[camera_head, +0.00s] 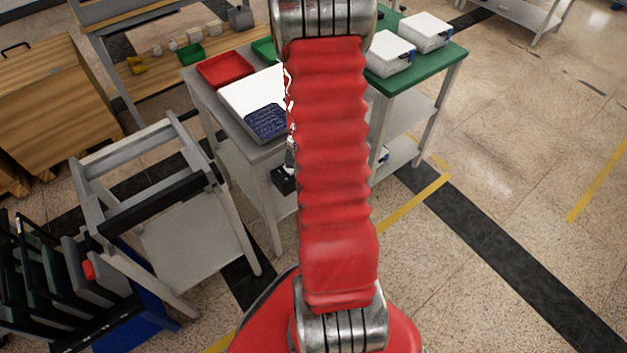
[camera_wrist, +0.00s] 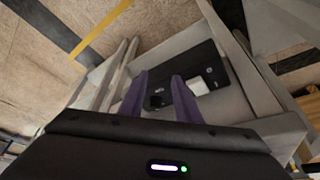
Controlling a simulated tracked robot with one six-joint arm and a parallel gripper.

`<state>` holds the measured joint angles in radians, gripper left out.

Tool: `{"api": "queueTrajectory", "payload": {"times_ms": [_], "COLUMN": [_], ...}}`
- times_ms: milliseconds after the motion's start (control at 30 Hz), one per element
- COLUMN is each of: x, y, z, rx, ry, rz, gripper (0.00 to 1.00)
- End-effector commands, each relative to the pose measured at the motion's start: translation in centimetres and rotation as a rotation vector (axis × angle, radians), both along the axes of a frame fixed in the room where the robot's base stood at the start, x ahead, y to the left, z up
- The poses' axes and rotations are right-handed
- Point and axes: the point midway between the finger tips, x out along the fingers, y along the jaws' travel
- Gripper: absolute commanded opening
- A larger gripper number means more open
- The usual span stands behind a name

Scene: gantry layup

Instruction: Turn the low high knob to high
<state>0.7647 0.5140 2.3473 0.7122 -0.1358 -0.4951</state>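In the wrist view, my gripper (camera_wrist: 160,76) has its two purple fingers apart, with a gap between them. They point at a black control panel (camera_wrist: 183,72). A dark round knob (camera_wrist: 157,100) shows low in the gap between the fingers. I cannot tell if the fingers touch it, and its low and high marks are not readable. A white square (camera_wrist: 199,87) and a small round part (camera_wrist: 209,70) are on the panel to the right of the fingers. In the head view, my red arm hides most of my gripper; a small black box (camera_head: 284,180) shows at the arm's left edge.
A grey table (camera_head: 232,118) holds a red tray (camera_head: 225,70) and a white tray (camera_head: 250,95). A green-topped table (camera_head: 440,58) with white boxes stands right of my arm. A grey frame stand (camera_head: 150,150) is at left. The floor at right is clear.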

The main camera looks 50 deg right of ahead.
Motion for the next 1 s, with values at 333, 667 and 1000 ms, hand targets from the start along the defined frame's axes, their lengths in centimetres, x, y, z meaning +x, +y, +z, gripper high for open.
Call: {"api": "queueTrajectory", "payload": {"times_ms": [333,667,1000], "x": [-0.8,-0.9,-0.6], "y": [2.7,2.6,-0.9], "z": [0.0,0.0,0.6], "rx": [0.0,0.0,-0.019], "ry": [0.0,0.0,-0.027], "rz": [-0.001,-0.006,-0.053], "gripper": [0.3,0.3,0.3]}}
